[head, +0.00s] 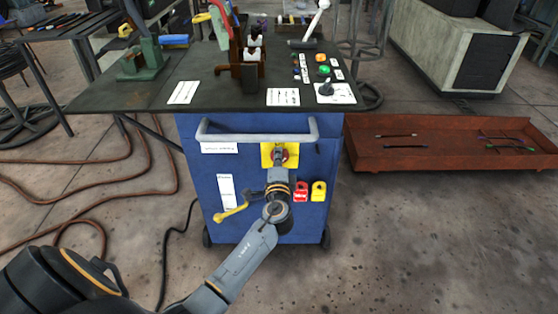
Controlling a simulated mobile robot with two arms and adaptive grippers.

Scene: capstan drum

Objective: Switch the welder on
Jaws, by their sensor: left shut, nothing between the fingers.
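A blue wheeled cabinet (215,165), seemingly the welder, stands in front of me with a grey handle bar across its front. My right gripper is out of view.
A dark tabletop (215,98) with fixtures and buttons is above. A rust-red tray (430,160) is at right; hoses lie left.

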